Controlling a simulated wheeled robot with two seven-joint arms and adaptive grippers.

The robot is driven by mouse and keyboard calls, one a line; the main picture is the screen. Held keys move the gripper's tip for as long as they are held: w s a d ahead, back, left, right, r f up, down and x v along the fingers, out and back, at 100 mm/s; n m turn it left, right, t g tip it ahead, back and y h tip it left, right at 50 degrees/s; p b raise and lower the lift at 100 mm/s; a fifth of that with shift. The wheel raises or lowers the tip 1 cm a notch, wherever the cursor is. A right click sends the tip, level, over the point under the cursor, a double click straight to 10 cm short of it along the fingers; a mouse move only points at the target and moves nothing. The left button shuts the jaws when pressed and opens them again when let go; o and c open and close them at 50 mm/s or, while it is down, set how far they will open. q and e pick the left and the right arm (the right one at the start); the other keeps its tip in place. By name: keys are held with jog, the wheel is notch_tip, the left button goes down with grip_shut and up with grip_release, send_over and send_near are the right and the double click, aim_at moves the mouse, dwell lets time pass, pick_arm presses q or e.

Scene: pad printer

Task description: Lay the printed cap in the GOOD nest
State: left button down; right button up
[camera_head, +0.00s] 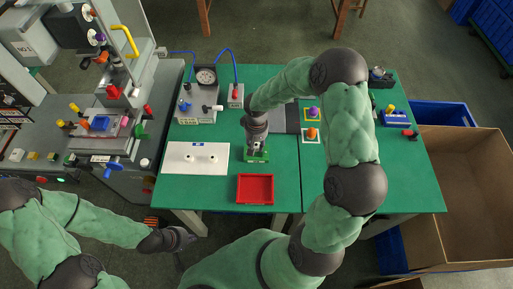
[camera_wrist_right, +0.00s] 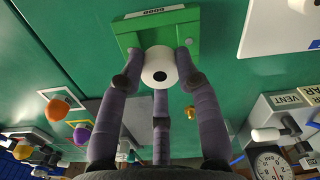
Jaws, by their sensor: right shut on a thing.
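The printed cap (camera_wrist_right: 150,69) is white and round, with a dark mark on the face towards the right wrist camera. My right gripper (camera_wrist_right: 160,80) is shut on it, fingers around its rim. The cap is over or in the green GOOD nest (camera_wrist_right: 188,33); I cannot tell whether it touches the nest floor. In the head view the nest (camera_head: 257,158) lies below my right gripper (camera_head: 257,148), which hides the cap there. My left gripper (camera_head: 182,240) is off the table at the lower left, and its fingers are unclear.
A red tray (camera_head: 270,203) is in front of the nest. A white plate (camera_head: 196,170) lies to its left. A gauge unit (camera_head: 200,95) stands behind on the left. Orange (camera_head: 311,133) and purple (camera_head: 313,113) knobs stand to the right. A cardboard box (camera_head: 460,200) is beyond the table's right edge.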

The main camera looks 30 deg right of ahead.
aim_at(257, 154)
jog(key=shift+w+d+f+b, duration=0.15)
jog(key=shift+f+b, duration=0.15)
jog(key=shift+f, duration=0.65)
jog(key=shift+w+d+f+b, duration=0.1)
jog(key=shift+f+b, duration=0.15)
jog(key=shift+f, duration=0.7)
jog(key=shift+f+b, duration=0.45)
jog(key=shift+s+a+f, duration=0.1)
jog(key=shift+f, duration=0.05)
jog(key=o, duration=0.8)
jog(key=shift+f, duration=0.1)
jog(key=shift+s, duration=0.1)
